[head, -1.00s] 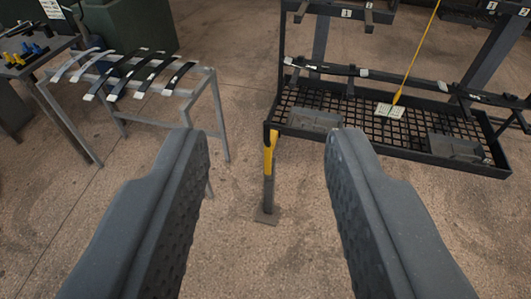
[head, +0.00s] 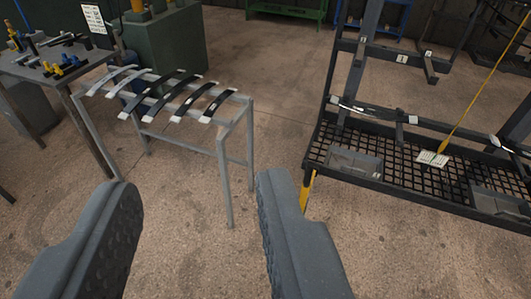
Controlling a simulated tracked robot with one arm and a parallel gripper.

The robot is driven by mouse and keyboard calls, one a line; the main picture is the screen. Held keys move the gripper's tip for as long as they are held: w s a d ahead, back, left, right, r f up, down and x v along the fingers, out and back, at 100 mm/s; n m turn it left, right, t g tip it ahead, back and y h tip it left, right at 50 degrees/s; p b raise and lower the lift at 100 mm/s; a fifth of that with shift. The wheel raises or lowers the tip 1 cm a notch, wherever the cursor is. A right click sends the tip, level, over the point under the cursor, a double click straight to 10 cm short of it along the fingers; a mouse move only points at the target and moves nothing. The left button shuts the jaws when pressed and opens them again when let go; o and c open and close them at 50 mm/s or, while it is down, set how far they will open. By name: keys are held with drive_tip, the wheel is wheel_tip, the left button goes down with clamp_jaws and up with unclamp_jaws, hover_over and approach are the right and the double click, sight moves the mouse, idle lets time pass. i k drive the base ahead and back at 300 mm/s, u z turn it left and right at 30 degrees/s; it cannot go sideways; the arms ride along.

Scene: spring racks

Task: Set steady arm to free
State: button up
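My gripper (head: 199,192) is open and empty, its two grey fingers wide apart above the floor. A yellow upright bar (head: 307,190) shows at the front left corner of the black rack (head: 440,202). It is just beyond the tip of my right finger, which hides its lower part. I cannot tell for sure whether this bar is the steady arm, or how it is set. My gripper appears apart from the rack and the bar.
A grey metal stand (head: 226,165) bearing several curved leaf springs (head: 178,98) is ahead, left of the rack. A yellow cord (head: 470,90) hangs over the rack's mesh tray. A workbench (head: 55,78) with tools is at far left. Floor between stand and rack is clear.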

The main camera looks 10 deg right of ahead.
sight(311, 171)
drive_tip(key=u, duration=0.15)
drive_tip(key=i, duration=1.6)
drive_tip(key=z, duration=0.6)
